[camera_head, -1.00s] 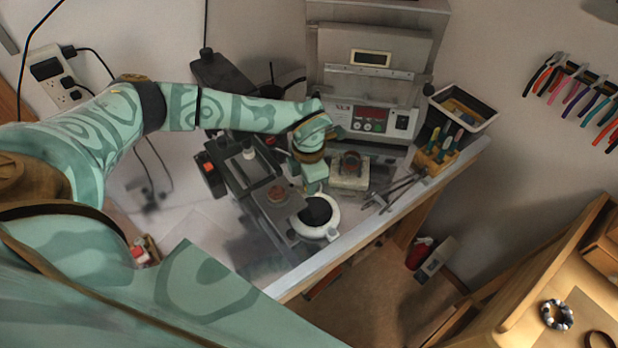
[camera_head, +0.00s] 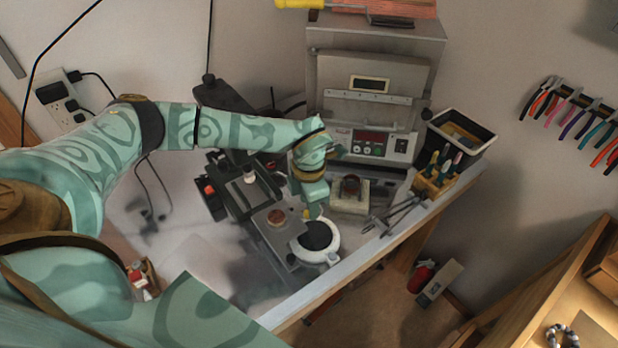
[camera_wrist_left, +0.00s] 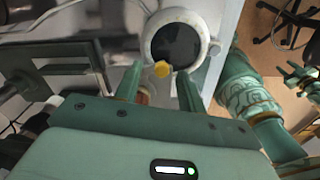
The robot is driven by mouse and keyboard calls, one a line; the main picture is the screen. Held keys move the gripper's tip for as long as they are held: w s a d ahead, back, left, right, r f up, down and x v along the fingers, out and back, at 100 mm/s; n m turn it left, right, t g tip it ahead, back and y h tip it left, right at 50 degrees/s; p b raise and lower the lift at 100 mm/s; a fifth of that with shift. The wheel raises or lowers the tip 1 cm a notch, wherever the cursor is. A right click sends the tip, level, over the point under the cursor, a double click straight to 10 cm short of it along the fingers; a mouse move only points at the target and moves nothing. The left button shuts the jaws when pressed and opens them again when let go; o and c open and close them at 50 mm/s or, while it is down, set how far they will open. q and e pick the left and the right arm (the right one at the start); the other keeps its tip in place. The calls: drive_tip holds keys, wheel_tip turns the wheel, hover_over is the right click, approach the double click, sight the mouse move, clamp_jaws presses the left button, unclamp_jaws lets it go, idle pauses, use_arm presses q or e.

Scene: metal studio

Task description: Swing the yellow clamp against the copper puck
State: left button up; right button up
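The copper puck (camera_head: 276,216) lies on a grey metal plate of the bench device in the head view. The yellow clamp (camera_head: 306,213) shows as a small yellow spot right of the puck, by the dark-centred white ring. In the left wrist view the yellow clamp (camera_wrist_left: 161,69) is a yellow knob in front of the ring, just beyond the fingertips. My left gripper (camera_head: 315,211) points down over the device. Its fingers (camera_wrist_left: 159,88) are apart with nothing seen held between them. A copper-coloured bit, likely the puck, shows beside the left finger in the wrist view, mostly hidden.
The white ring (camera_head: 320,240) stands close to the bench's front edge. A block with a dark cup (camera_head: 350,190), tongs (camera_head: 395,215) and a tool holder (camera_head: 436,175) are to the right. The furnace (camera_head: 370,100) stands behind. A teal limb, probably mine, shows right in the wrist view.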

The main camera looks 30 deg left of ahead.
use_arm(q)
wheel_tip(320, 180, up, 15)
drive_tip(key=shift+f, duration=0.2)
drive_tip(key=shift+f, duration=0.1)
idle(0.4)
